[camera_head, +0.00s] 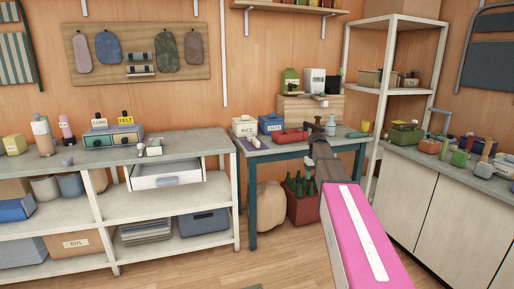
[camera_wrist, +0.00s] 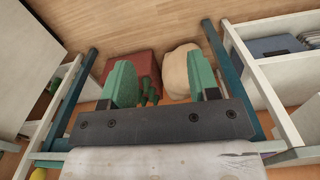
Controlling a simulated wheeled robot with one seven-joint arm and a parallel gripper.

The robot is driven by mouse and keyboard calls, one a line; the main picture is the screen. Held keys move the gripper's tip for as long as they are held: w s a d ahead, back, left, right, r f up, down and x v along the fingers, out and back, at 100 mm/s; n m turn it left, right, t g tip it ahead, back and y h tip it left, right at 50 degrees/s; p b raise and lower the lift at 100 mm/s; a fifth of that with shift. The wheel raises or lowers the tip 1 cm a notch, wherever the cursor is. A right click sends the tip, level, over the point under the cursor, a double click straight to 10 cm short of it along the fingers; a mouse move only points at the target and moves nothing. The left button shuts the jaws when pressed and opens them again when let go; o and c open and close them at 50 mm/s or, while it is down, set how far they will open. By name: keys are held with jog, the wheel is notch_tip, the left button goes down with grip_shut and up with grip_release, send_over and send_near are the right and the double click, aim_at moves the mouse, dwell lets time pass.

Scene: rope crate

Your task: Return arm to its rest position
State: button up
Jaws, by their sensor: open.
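My gripper (camera_wrist: 162,82) is open, with its two green fingers spread wide and nothing between them in the wrist view. In the head view my pink arm rises from the lower right, and its dark end stands in front of the blue-legged table (camera_head: 290,152). The fingers themselves are hard to make out there. A red crate (camera_head: 302,208) with several green bottles stands on the floor under that table, partly hidden by my arm. The crate (camera_wrist: 142,62) also shows beyond the fingers in the wrist view, apart from them.
A tan sack (camera_head: 271,208) sits left of the crate. The table bears a white rice box (camera_head: 244,126), a blue box (camera_head: 270,123) and a red tray (camera_head: 290,136). A bench with an open white drawer (camera_head: 166,173) stands left, a cabinet (camera_head: 440,215) right. Some floor in front is free.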

jog(key=s+a+f+m, duration=0.1)
jog(key=s+a+f, duration=0.2)
jog(key=s+f, duration=0.3)
jog(key=s+a+f+m, duration=0.1)
jog(key=s+a+f, duration=0.2)
jog(key=s, duration=1.2)
jog(key=s+a+f, duration=0.3)
jog(key=s+f, duration=0.6)
jog(key=s, duration=0.2)
jog(key=shift+f+m, duration=0.3)
jog(key=shift+m, duration=0.1)
